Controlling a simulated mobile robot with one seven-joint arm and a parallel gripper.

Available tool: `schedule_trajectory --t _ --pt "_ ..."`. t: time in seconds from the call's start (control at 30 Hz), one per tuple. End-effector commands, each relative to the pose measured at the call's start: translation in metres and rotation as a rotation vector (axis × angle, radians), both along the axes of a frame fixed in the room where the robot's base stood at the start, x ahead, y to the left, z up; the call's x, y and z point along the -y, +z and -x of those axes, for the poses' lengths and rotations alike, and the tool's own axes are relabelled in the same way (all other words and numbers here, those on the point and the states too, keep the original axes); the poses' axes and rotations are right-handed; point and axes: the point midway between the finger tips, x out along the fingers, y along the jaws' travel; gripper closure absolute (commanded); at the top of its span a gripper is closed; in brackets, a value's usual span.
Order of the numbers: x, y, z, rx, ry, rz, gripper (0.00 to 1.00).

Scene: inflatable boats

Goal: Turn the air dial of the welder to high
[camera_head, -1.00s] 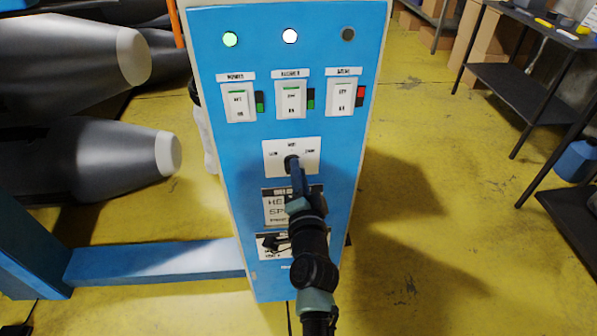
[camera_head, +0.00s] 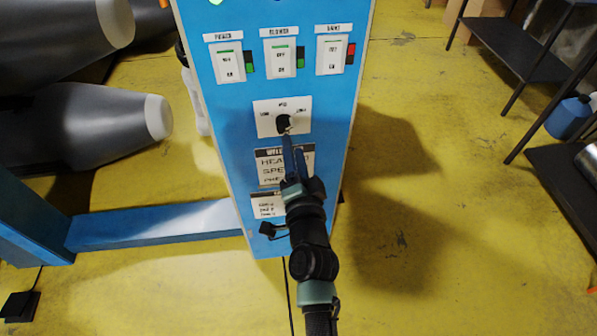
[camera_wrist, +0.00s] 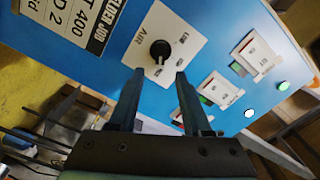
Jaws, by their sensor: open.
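The air dial (camera_head: 283,121) is a black knob on a white plate (camera_head: 263,127) marked low, mid and high, on the front of the blue welder cabinet (camera_head: 231,158). The knob also shows in the wrist view (camera_wrist: 160,49), with a pale mark on its lower side; I cannot tell its setting surely. My gripper (camera_head: 289,146) is just below the dial in the head view. In the wrist view my gripper (camera_wrist: 160,73) is open and empty, its two fingertips apart on either side of the line to the knob, which appears beyond them.
Three rocker switches, power (camera_head: 229,63), blower (camera_head: 281,59) and a third (camera_head: 332,56), sit above the dial. Signs (camera_head: 282,166) are below it. Grey boat tubes (camera_head: 95,125) lie left. A dark shelf (camera_head: 500,45) stands right. Yellow floor between is clear.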

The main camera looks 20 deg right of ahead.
Motion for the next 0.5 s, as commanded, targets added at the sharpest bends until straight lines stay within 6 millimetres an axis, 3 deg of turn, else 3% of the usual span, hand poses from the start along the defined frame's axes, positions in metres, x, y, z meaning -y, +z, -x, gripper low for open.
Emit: schedule_trajectory --t 0.2,0.5 --pt "-0.011 0.000 0.039 -0.003 0.001 0.001 0.51" --pt "-0.019 0.000 0.066 0.000 0.001 -0.001 0.51"
